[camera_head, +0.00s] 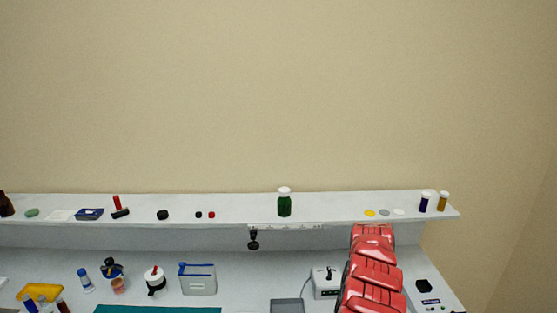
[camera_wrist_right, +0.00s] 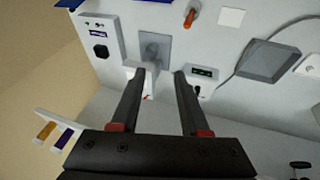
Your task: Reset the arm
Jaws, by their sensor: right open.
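My right gripper (camera_wrist_right: 160,72) shows in the right wrist view. Its two dark fingers stand apart with nothing held between them. Beyond the fingertips are a grey plate (camera_wrist_right: 155,48) and white surfaces. I cannot tell how far the tips are from them. No gripper jaws show in the head view, and my left gripper is in neither view.
A long white shelf (camera_head: 330,208) holds a green bottle (camera_head: 284,204), several caps and vials. Below it, the bench carries a grey bin (camera_head: 197,280), a white device (camera_head: 326,282) and a teal mat (camera_head: 155,310). A grey tray (camera_wrist_right: 268,61) shows in the wrist view.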

